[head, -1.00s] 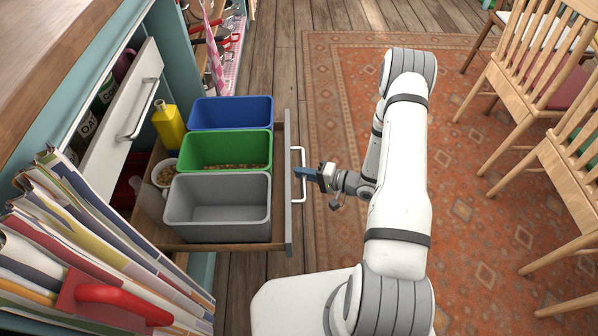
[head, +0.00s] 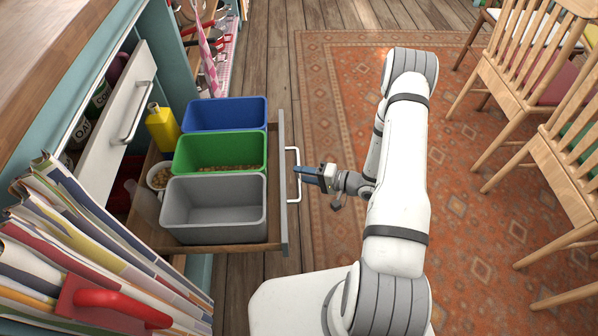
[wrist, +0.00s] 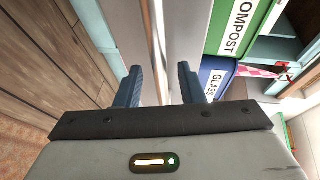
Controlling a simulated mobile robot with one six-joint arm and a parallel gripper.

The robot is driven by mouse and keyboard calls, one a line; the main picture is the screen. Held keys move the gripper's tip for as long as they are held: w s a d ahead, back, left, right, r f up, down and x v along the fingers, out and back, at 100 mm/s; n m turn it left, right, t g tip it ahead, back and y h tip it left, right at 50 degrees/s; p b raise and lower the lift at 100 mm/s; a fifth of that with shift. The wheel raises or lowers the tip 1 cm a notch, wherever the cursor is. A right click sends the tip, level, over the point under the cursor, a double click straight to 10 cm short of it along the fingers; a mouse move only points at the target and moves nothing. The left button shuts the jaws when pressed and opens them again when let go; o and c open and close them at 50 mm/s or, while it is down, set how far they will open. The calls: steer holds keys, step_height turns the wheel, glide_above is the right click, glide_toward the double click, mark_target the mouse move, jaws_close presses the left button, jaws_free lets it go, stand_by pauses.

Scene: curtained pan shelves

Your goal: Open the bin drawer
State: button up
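The bin drawer (head: 284,215) stands pulled well out of the cabinet, its grey front facing right in the head view. Its pale bar handle (head: 294,195) sticks out from the front. The drawer holds a blue bin (head: 226,113), a green bin (head: 220,150) and a grey bin (head: 213,208). My gripper (head: 300,171) is at the handle, its blue fingertips overlapping the bar in the head view. In the wrist view my gripper (wrist: 160,85) has its fingers apart, with the pale bar (wrist: 157,35) running between them and gaps visible. Contact cannot be told.
A white upper drawer (head: 122,110) is partly out. Wooden chairs (head: 515,90) stand at right. The rug (head: 475,250) between is clear.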

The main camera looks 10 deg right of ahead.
steer(key=p+v, duration=0.1)
steer(key=v, duration=0.5)
steer(key=shift+a+r, duration=0.1)
stand_by(0.3)
steer(key=w+d+r+n+h+p, duration=0.1)
steer(key=w+d+r+h+p, duration=0.2)
steer(key=r, duration=0.5)
steer(key=w+d+r+n+h+p, duration=0.2)
steer(key=w+r+h+p, duration=0.25)
steer(key=r, duration=0.35)
steer(key=w+d+r+n+h+p, duration=0.1)
steer(key=w+d+r+h+p, duration=0.2)
steer(key=r, duration=0.5)
steer(key=s+r+h+p, duration=0.2)
steer(key=s+r+p, duration=0.15)
steer(key=r, duration=0.55)
steer(key=s+r+h+p, duration=0.25)
steer(key=r+p, duration=0.25)
steer(key=r, duration=0.4)
steer(key=s+a+r+g+p, duration=0.2)
steer(key=s+a+r+p, duration=0.2)
steer(key=s+r, duration=0.6)
steer(key=s+a+r+n+g+y+p, duration=0.1)
steer(key=s+a+r+g+p, duration=0.2)
steer(key=s+r, duration=0.8)
steer(key=a+p, duration=0.2)
steer(key=shift+s+a+p, duration=0.25)
steer(key=shift+s+p, duration=0.1)
